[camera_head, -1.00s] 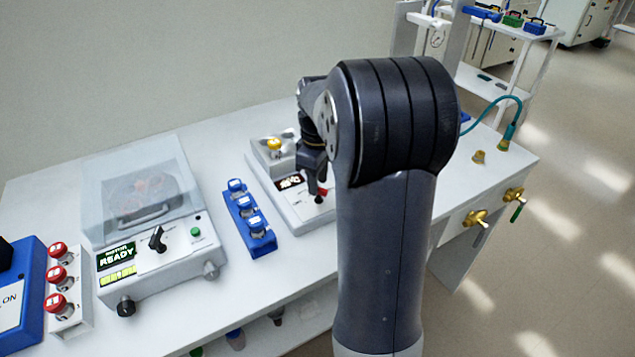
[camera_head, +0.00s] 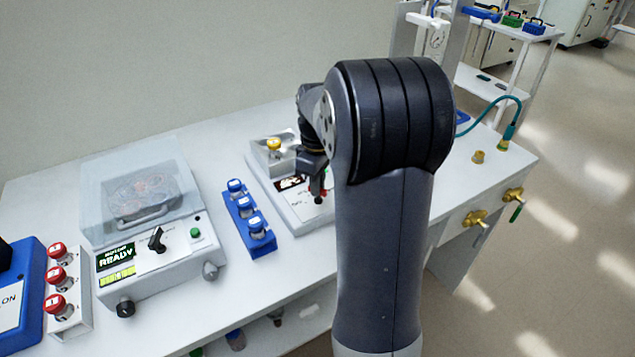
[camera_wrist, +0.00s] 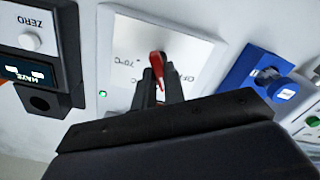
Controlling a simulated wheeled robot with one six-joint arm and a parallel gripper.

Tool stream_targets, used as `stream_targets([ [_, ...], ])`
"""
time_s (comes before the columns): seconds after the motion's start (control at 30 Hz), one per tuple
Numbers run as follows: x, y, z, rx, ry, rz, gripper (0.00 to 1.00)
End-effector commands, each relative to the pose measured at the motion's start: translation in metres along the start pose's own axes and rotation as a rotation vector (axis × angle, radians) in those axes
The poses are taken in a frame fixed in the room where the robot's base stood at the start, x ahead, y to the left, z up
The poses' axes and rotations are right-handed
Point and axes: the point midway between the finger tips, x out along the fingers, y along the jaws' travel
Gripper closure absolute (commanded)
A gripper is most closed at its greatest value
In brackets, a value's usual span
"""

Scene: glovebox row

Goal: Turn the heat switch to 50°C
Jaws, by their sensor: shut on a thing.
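The heat switch (camera_wrist: 157,63) has a red lever and sits on a white panel (camera_wrist: 120,40). In the wrist view my gripper (camera_wrist: 160,88) is shut on it, with the dark fingers either side of its near part. The panel shows a "70°C" mark left of the lever and an "OFF" mark right of it; other marks are hidden. A green light (camera_wrist: 103,94) glows at the panel's left. In the head view my gripper (camera_head: 319,188) is over the white heater unit (camera_head: 265,190), and my arm covers part of that unit.
A blue rack (camera_head: 262,243) with several capped vials stands left of the heater unit. Further left is a clear-lidded device (camera_head: 150,262) showing "READY". In the wrist view a dark box (camera_wrist: 42,75) with a ZERO button is close on the left. Brass valves (camera_head: 475,218) are on the bench front.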

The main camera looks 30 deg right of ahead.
Motion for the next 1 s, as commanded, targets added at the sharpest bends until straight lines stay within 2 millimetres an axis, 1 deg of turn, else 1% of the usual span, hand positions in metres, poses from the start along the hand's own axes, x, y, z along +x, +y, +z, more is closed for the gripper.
stream_targets([
  [0.17,-0.0013,0.0000,0.0000,0.040,0.000,-0.001,1.00],
  [0.5,-0.0015,0.0005,0.0002,0.358,-0.002,-0.002,1.00],
  [0.6,-0.0010,0.0008,0.0002,0.430,-0.001,-0.001,1.00],
  [0.77,-0.0004,0.0011,0.0001,0.483,0.000,0.000,1.00],
  [1.0,-0.0001,0.0011,0.0000,0.486,0.000,0.000,1.00],
])
